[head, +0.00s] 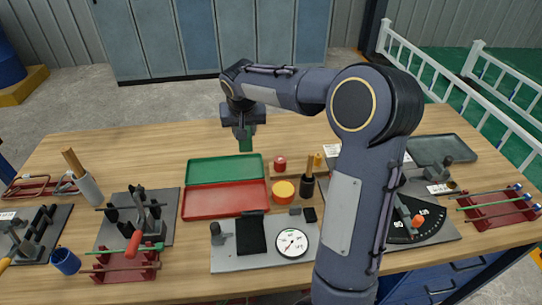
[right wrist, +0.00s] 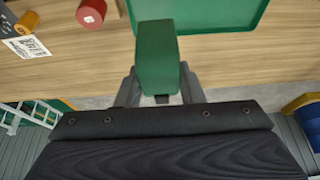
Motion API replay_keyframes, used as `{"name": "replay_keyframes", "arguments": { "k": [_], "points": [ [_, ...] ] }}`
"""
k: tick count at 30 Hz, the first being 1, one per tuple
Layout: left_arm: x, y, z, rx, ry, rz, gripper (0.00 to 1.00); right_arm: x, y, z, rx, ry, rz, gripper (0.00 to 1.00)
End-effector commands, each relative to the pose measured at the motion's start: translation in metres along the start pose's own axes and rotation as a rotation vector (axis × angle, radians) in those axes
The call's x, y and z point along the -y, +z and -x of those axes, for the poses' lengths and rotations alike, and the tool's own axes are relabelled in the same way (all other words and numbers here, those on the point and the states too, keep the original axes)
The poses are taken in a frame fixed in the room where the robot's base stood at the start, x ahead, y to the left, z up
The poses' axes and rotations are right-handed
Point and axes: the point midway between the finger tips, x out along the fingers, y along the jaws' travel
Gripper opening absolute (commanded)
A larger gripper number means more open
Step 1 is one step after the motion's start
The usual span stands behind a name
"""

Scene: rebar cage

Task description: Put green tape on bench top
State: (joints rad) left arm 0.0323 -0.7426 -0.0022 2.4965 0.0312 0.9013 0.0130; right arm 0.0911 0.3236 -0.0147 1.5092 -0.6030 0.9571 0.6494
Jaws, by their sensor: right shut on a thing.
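The green tape (head: 246,144) looks like a small green block in the head view. My right gripper (head: 243,131) is shut on it and points down above the rear part of the wooden bench top (head: 150,155). In the right wrist view the green tape (right wrist: 157,55) sits between the fingers of my right gripper (right wrist: 160,88), with bench wood around it. Whether its lower end touches the wood I cannot tell. My left gripper is not in view.
A green tray (head: 225,168) and a red tray (head: 215,203) lie in front of the gripper. A red roll (head: 280,163) and a yellow roll (head: 283,191) stand to their right. Tool boards and racks fill the front. The bench's back left is clear.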

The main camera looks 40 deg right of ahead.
Motion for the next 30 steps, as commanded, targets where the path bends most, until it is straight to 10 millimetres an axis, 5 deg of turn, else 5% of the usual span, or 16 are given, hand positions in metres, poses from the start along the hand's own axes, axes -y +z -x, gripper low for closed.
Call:
{"name": "replay_keyframes", "arguments": {
  "k": [12,30],
  "points": [
    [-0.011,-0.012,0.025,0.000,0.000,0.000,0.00,-0.074,-0.033,-0.072,0.005,0.003,-0.003,0.04],
    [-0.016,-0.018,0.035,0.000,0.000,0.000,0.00,-0.098,-0.028,-0.139,0.002,0.001,0.000,0.04]
  ]
}}
